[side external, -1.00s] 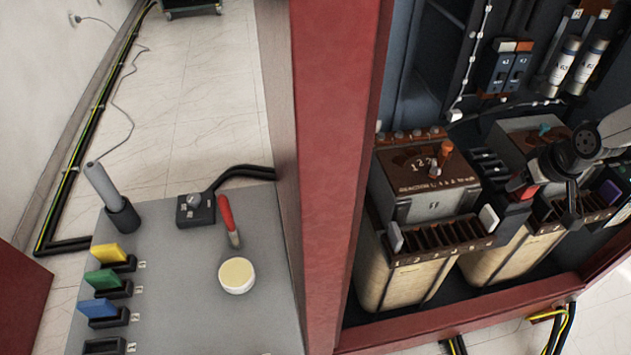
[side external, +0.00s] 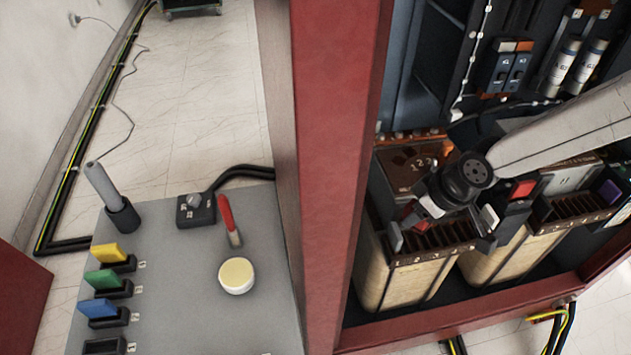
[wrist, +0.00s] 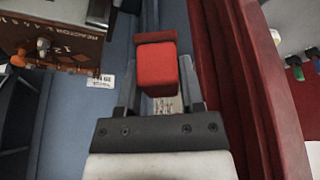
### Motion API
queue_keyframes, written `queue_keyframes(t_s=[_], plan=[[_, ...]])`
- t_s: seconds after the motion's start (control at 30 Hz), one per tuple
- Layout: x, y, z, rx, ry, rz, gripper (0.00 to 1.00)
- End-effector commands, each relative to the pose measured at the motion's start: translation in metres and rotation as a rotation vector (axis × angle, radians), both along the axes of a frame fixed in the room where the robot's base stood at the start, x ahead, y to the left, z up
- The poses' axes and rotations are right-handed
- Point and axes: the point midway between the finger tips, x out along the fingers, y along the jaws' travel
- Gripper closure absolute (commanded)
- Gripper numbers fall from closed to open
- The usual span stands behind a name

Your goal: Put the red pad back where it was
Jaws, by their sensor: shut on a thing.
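The red pad (wrist: 157,68) is between the two fingers of my gripper (wrist: 158,95) in the wrist view, with its red face toward the camera. In the side external view my gripper (side external: 420,213) is over the front of the left reactor, and only a small red part of the pad (side external: 411,218) shows. A slotted rack (side external: 435,245) runs along that reactor's front edge, just below my gripper. A pale pad (side external: 396,236) stands at the rack's left end. My gripper hides part of the rack. Whether the red pad touches it cannot be told.
A dark block with a red top (side external: 523,188) stands between the two reactors. The right rack (side external: 570,213) carries a purple pad (side external: 610,192). The red cabinet post (side external: 340,180) is left of my gripper. Yellow (side external: 110,252), green (side external: 102,279) and blue pads (side external: 97,304) stand on the grey bench.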

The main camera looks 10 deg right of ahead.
Motion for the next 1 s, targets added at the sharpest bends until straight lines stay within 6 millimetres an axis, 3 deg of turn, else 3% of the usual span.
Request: queue_keyframes(t_s=[0.1,0.4,0.8,1.0], plan=[[-0.014,0.037,-0.003,-0.003,0.002,0.096,0.99],[-0.054,0.111,-0.01,-0.006,0.006,0.293,0.99],[-0.12,0.197,-0.021,0.011,-0.001,0.519,0.99],[-0.144,0.221,-0.024,0.024,-0.008,0.584,0.99]])
